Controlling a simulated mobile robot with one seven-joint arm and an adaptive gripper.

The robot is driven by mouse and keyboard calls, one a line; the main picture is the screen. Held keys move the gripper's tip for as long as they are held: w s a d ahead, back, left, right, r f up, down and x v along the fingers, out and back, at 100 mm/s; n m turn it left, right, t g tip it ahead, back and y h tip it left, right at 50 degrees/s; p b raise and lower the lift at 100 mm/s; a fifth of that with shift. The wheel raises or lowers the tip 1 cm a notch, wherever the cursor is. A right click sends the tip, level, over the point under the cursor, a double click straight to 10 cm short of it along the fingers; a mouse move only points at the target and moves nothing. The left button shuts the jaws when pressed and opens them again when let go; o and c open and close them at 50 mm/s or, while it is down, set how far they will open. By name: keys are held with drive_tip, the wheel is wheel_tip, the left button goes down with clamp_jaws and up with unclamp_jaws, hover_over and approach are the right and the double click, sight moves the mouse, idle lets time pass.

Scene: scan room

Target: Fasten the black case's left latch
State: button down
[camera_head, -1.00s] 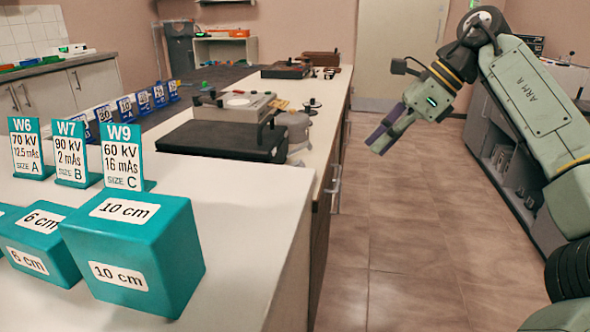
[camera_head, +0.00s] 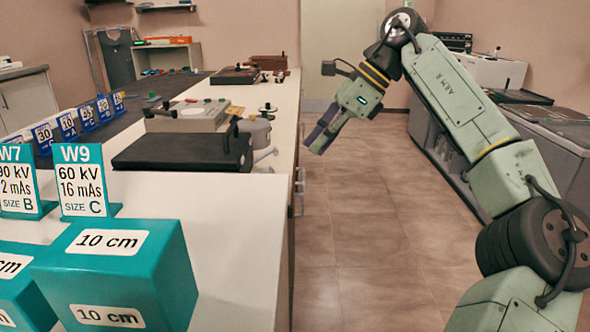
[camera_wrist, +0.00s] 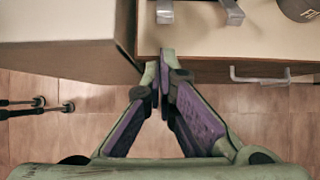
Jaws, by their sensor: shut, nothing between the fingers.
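A wide, flat black slab-like body (camera_head: 180,151) lies on the pale counter, with a dark upright lever at its right end. A smaller dark case with a handle on top (camera_head: 235,76) sits farther back. I cannot tell which of these is the black case, and no left latch can be made out. My gripper (camera_head: 318,142) hangs in front of the counter's right side, over the aisle, apart from both. In the wrist view my gripper (camera_wrist: 164,62) has its purple-sided fingers together with nothing held, above the floor near a counter edge.
Teal blocks (camera_head: 115,270) and upright cards (camera_head: 86,181) stand on the near counter (camera_head: 245,205). A grey boxed device (camera_head: 188,116) stands behind the slab. A drawer handle (camera_wrist: 262,79) juts from the counter front. The aisle floor (camera_head: 370,230) is clear.

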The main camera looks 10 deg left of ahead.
sight(268, 169)
drive_tip(key=b+x, duration=0.1)
drive_tip(key=x, duration=0.9)
drive_tip(key=shift+a+r+p, duration=0.1)
drive_tip(key=shift+r+p, duration=0.55)
drive_tip(key=shift+p, duration=0.05)
drive_tip(key=shift+s+a+r+p, duration=0.1)
drive_tip(key=shift+a+r+p, duration=0.1)
drive_tip(key=shift+r+p, duration=0.55)
drive_tip(key=shift+a+r+p, duration=0.3)
drive_tip(key=shift+r+p, duration=0.2)
drive_tip(key=shift+p, duration=0.55)
drive_tip(key=shift+s+a+r+p, duration=0.2)
drive_tip(key=shift+a+r+p, duration=0.55)
drive_tip(key=shift+p, duration=0.35)
drive_tip(key=shift+s+a+r+p, duration=0.15)
drive_tip(key=shift+a+r+p, duration=0.4)
drive_tip(key=shift+a+p, duration=0.1)
drive_tip(key=shift+a, duration=0.1)
